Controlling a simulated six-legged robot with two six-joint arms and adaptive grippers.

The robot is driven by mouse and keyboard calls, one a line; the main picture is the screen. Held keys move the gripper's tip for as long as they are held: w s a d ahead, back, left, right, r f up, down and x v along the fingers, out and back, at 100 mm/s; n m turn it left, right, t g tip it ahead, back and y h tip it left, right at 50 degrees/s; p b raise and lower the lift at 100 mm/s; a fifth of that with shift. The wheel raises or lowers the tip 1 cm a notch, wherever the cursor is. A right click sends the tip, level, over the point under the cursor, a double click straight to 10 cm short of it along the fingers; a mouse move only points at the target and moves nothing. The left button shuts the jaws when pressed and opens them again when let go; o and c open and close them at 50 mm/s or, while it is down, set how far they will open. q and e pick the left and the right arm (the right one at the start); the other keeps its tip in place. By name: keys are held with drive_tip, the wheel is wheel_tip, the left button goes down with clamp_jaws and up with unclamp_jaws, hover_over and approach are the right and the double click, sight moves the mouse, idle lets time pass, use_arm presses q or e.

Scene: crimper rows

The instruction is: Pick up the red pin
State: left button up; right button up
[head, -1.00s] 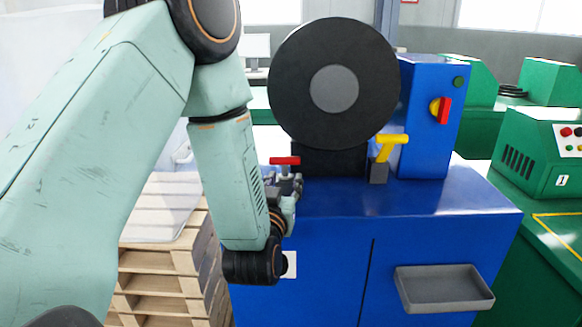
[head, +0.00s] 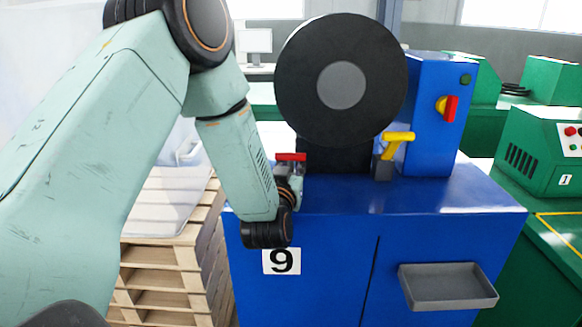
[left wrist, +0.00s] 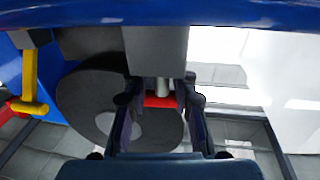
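The red pin (head: 291,157) has a red crossbar handle and stands upright at the left of the blue machine's top (head: 430,190), beside the black drum. In the left wrist view its red handle (left wrist: 160,101) and pale shaft (left wrist: 162,86) show below a grey block (left wrist: 155,50). My left gripper (left wrist: 160,98) is open, with one finger on each side of the red handle and gaps visible. In the head view my left gripper (head: 292,180) is partly hidden by my wrist, just below the red pin. My right gripper is not in view.
A yellow pin (head: 397,137) stands in a grey block right of the black drum (head: 340,88). A red knob (head: 450,108) is on the blue upright box. A grey tray (head: 448,286) juts from the machine's front. Wooden pallets (head: 165,250) are stacked at left.

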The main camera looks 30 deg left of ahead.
use_arm(q)
drive_tip(key=shift+d, duration=0.15)
drive_tip(key=shift+c, duration=1.3)
drive_tip(key=shift+s+a, duration=0.15)
drive_tip(key=shift+a, duration=0.2)
clamp_jaws()
drive_tip(key=shift+d, duration=0.1)
drive_tip(key=shift+d, duration=0.15)
